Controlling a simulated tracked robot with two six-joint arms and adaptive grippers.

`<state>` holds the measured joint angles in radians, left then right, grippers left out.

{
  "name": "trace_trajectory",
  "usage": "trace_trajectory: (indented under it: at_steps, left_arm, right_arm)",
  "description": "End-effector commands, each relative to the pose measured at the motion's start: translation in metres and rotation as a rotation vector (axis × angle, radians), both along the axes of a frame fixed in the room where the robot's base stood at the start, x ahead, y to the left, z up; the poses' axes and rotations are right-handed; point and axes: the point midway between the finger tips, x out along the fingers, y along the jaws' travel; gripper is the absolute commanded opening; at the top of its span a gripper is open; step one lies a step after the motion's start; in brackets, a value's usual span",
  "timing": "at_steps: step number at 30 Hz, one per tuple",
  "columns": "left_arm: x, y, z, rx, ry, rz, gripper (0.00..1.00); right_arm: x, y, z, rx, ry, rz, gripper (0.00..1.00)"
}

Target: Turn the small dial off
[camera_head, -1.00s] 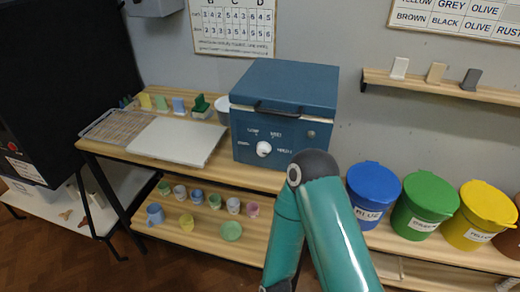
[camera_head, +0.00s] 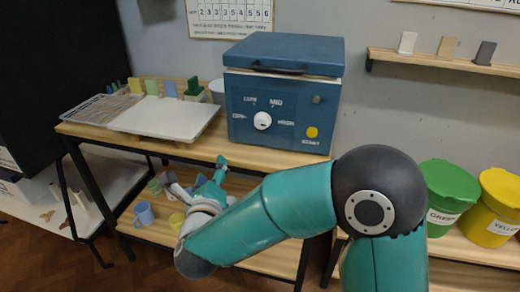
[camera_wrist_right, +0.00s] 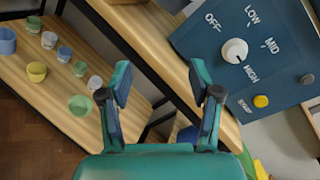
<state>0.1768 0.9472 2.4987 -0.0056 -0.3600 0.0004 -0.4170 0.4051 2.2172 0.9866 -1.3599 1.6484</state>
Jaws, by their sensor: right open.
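The small white dial (camera_head: 262,120) is on the front of a blue kiln-like box (camera_head: 285,55), with OFF, LOW, MID and HIGH printed around it. It also shows in the right wrist view (camera_wrist_right: 234,50), where a small dark mark on it appears to face the HIGH side. My right gripper (camera_head: 217,172) is below and left of the dial, in front of the shelf edge. In the right wrist view its two fingers (camera_wrist_right: 161,82) are spread and empty, apart from the dial at upper right. My left gripper is not in view.
A yellow button (camera_head: 312,132) and a small grey round part (camera_head: 316,99) are right of the dial. A white slab (camera_head: 165,117) lies left of the box. Cups (camera_wrist_right: 48,40) stand on the lower shelf. Green (camera_head: 450,185) and yellow (camera_head: 497,205) buckets stand right.

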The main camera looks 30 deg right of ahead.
Motion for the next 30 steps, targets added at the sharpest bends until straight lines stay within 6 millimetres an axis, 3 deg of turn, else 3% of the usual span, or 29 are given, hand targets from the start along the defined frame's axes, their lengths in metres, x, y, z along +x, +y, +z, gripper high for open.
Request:
trace_trajectory:
  at_steps: [1, 3, 7, 11, 17, 30]
  left_arm:
    - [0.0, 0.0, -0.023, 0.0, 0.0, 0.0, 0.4]
    - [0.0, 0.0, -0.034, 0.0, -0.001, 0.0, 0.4]
    - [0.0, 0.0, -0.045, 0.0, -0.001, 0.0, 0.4]
    - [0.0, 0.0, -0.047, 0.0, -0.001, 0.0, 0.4]
    - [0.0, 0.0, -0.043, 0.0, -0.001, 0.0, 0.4]
    - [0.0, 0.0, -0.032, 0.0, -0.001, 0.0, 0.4]
  right_arm:
    - [-0.012, -0.005, 0.01, 0.119, -0.133, -0.076, 0.63]
    - [-0.031, -0.014, 0.029, 0.268, -0.29, -0.175, 0.63]
    - [-0.059, -0.025, 0.049, 0.448, -0.482, -0.293, 0.63]
    - [-0.07, -0.032, 0.057, 0.522, -0.561, -0.342, 0.63]
    - [-0.058, -0.049, 0.059, 0.529, -0.571, -0.353, 0.63]
    - [0.001, -0.119, 0.059, 0.526, -0.567, -0.352, 0.63]
